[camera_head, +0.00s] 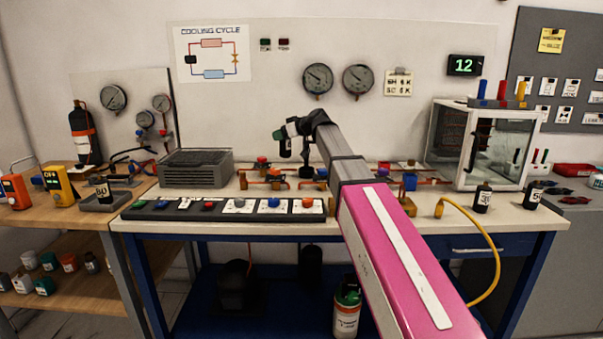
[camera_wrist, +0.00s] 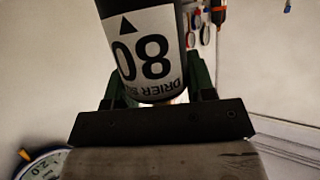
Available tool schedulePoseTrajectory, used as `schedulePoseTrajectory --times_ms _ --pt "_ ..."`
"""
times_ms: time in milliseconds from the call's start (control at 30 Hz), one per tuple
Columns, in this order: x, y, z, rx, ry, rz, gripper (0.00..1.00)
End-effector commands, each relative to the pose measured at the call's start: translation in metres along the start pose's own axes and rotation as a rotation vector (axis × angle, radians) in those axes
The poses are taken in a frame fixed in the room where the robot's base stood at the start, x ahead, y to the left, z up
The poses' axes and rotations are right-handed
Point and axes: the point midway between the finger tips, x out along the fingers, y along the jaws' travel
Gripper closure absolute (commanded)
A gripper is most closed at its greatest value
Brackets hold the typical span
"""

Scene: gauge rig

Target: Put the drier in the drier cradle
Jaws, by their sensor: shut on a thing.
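My gripper (camera_head: 287,133) is shut on a dark drier (camera_head: 285,148) with a white label, held upright or nearly so above the back of the bench. In the wrist view the drier (camera_wrist: 150,50) sits between the green fingers, and its label reads "DRIER" and "80" upside down with a black arrow. Its far end is cut off by the frame. A small dark stand (camera_head: 307,172) is on the bench just right of and below the drier; I cannot tell whether it is the drier cradle. The drier is apart from the bench top.
Copper pipe fittings with red and blue caps (camera_head: 262,165) line the bench. A grey finned box (camera_head: 195,168) stands to the left, a glass-fronted cabinet (camera_head: 440,150) to the right. Dark labelled canisters (camera_head: 482,199) stand at the right. A switch strip (camera_head: 225,209) runs along the front.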

Motion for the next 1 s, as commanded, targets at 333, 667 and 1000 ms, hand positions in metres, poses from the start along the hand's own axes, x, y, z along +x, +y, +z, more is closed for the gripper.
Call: schedulePoseTrajectory --times_ms 333,667,1000 --pt "0.0 0.042 0.026 0.003 -0.001 0.002 0.81" --pt "-0.001 0.101 0.064 0.002 0.001 0.001 0.81" --pt "0.001 0.114 0.083 0.001 0.0 0.0 0.81"
